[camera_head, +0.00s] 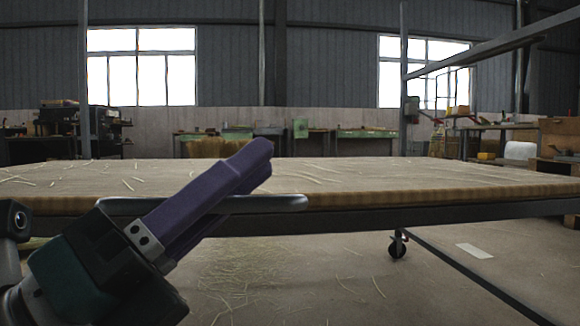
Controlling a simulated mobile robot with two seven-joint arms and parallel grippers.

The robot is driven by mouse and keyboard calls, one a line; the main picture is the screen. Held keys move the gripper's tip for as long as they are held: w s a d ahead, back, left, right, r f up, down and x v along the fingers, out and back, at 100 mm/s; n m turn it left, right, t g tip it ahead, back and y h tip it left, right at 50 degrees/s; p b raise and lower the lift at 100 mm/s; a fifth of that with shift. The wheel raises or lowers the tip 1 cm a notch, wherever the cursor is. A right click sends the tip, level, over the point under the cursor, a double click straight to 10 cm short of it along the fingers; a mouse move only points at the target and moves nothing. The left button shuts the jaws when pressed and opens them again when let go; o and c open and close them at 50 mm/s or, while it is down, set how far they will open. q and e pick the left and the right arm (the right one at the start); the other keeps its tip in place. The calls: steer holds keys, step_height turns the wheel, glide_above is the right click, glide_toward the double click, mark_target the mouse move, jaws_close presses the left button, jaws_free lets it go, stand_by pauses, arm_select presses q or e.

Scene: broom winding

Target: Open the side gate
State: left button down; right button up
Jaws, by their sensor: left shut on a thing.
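My left gripper (258,166) comes in from the lower left, with its purple fingers pointing up and to the right. The fingers are close together around a smooth grey metal bar (282,203) with rounded ends. The bar lies level across the picture, in front of the table's near edge, and shows on both sides of the fingers. The fingers hide its middle. I cannot tell how the bar joins the side gate, and no gate panel stands out clearly. My right gripper is not in view.
A wide table (420,172) strewn with straw stands just beyond the gripper, on a dark frame with a caster wheel (397,246). Loose straw litters the floor (330,275). Workbenches (366,134) line the far wall. The floor at the lower right is mostly clear.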

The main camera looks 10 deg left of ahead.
arm_select(q)
steer(key=shift+s+d, duration=0.15)
steer(key=shift+s, duration=0.05)
steer(key=c, duration=1.3)
jaws_free()
steer(key=shift+c, duration=0.2)
steer(key=o, duration=0.4)
steer(key=shift+s+f, duration=0.15)
steer(key=shift+s, duration=0.25)
steer(key=shift+o, duration=0.2)
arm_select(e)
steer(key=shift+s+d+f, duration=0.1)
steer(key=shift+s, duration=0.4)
arm_select(q)
steer(key=shift+w, duration=0.15)
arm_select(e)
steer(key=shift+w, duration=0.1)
